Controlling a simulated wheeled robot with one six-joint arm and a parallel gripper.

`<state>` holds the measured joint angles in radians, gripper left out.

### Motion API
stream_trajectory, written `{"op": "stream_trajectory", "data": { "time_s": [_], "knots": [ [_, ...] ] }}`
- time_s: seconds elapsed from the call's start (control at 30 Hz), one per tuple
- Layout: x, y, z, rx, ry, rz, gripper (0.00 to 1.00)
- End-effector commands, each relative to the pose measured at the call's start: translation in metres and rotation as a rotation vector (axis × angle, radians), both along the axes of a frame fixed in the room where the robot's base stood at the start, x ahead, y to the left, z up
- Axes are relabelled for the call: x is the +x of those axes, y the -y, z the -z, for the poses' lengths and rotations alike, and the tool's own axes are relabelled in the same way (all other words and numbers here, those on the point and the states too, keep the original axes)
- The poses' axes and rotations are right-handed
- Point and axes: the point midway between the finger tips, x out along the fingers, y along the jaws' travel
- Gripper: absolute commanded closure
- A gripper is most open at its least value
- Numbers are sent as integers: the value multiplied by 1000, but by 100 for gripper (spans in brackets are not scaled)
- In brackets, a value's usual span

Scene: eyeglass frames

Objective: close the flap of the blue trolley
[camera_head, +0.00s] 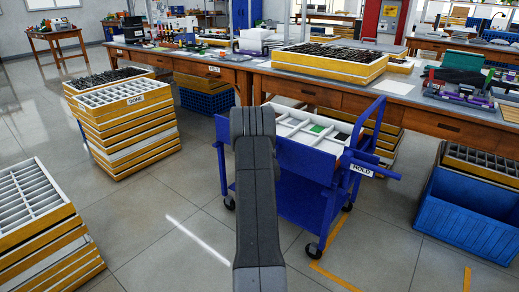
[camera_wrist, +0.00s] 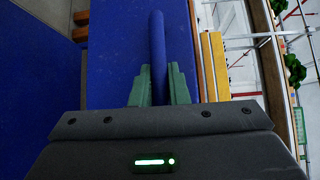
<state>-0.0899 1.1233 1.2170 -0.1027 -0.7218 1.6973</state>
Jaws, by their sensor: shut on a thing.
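The blue trolley (camera_head: 310,190) stands right of the middle in the head view, partly behind my arm. A blue panel forms the near side of its top, below a white divided tray (camera_head: 300,122). I cannot tell for certain which panel is the flap. In the wrist view, the two green fingers of my gripper (camera_wrist: 159,88) are closed on a thin blue bar (camera_wrist: 158,45). A flat blue panel (camera_wrist: 120,50) lies behind the bar. In the head view my gripper is hidden behind my arm.
A long wooden workbench (camera_head: 330,95) runs behind the trolley. Stacks of yellow-sided trays (camera_head: 128,125) stand to the left, with another stack (camera_head: 40,230) nearer. A blue crate (camera_head: 465,215) is at the right. The floor left of my arm is clear.

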Motion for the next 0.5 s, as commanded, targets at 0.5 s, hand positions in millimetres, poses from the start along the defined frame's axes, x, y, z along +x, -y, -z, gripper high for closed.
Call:
{"op": "stream_trajectory", "data": {
  "time_s": [0.5],
  "knots": [
    [1, 0, 0, -2, 0, -1, 64]
  ]
}}
